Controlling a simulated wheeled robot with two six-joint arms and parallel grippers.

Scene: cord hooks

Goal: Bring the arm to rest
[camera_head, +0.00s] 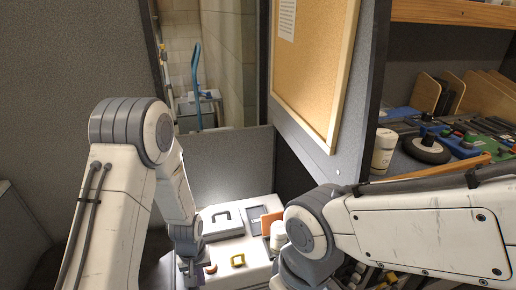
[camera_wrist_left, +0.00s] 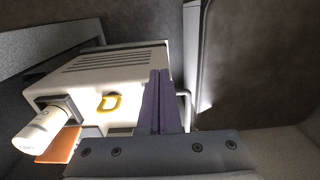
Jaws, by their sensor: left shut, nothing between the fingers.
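My left arm (camera_head: 120,200) comes in from the left and bends down at its grey elbow. My left gripper (camera_head: 196,268) is low beside the left edge of a white cabinet. In the left wrist view its purple fingers (camera_wrist_left: 155,100) are together with nothing between them, close to the cabinet's edge. My right arm (camera_head: 425,225) comes in from the right and bends down in front of the cabinet's right side. The right gripper is out of sight.
The white cabinet (camera_head: 229,249) bears a yellow ring-like piece (camera_head: 238,260), a dark-handled case (camera_head: 222,221), an orange panel (camera_head: 271,222) and a white cylinder (camera_head: 278,236). Grey partitions (camera_head: 232,165) stand behind. A cluttered shelf (camera_head: 440,150) is at right.

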